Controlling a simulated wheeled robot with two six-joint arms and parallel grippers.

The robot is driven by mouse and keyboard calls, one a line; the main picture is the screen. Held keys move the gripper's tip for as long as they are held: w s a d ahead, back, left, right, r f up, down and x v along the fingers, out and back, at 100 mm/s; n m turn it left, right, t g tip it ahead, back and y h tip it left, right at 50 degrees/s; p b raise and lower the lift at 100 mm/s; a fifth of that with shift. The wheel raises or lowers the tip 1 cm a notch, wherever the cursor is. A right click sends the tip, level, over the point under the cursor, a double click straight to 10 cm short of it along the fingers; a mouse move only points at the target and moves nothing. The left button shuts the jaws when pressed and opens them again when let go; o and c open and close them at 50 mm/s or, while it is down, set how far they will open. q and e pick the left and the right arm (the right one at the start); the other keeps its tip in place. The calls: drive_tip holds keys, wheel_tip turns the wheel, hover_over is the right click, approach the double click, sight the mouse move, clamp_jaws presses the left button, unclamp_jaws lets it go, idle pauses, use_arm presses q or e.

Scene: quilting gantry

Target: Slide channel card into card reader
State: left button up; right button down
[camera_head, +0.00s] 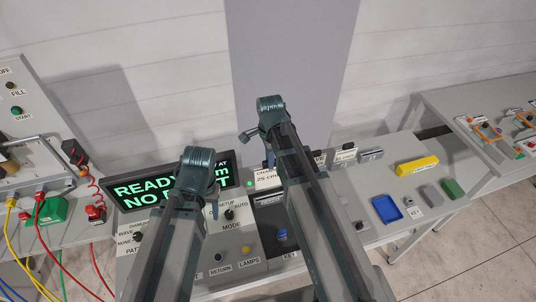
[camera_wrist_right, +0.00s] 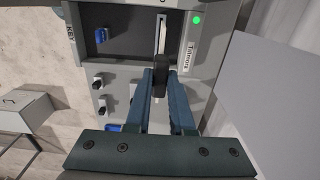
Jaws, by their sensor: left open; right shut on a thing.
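In the right wrist view my right gripper (camera_wrist_right: 166,76) is shut on a dark handle piece (camera_wrist_right: 160,84), which I take to be the grip of the channel card. A pale, narrow strip (camera_wrist_right: 161,36) lies in line with it over the card reader (camera_wrist_right: 190,72). I cannot tell how deep the card sits in the slot. The reader has a "Tilmora" label and a lit green lamp.
A display (camera_head: 124,191) reading "READY" and "NO" is partly covered by my left arm. A blue tray (camera_head: 387,209), a yellow block (camera_head: 418,166) and a green block (camera_head: 453,189) lie to the right. Red and yellow cables hang at the left.

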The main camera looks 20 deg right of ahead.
drive_tip(key=shift+s, duration=0.15)
drive_tip(key=shift+f, duration=0.15)
drive_tip(key=shift+f+b, duration=0.45)
drive_tip(key=shift+b, duration=0.2)
drive_tip(key=b, duration=0.5)
hover_over(270, 179)
wheel_tip(270, 179, down, 5)
drive_tip(key=shift+r, duration=0.2)
drive_tip(key=shift+f+b, duration=2.6)
drive_tip(key=shift+f, duration=0.25)
drive_tip(key=c, duration=0.7)
unclamp_jaws()
drive_tip(key=shift+r, duration=0.1)
wheel_tip(270, 179, up, 14)
drive_tip(key=p, duration=1.4)
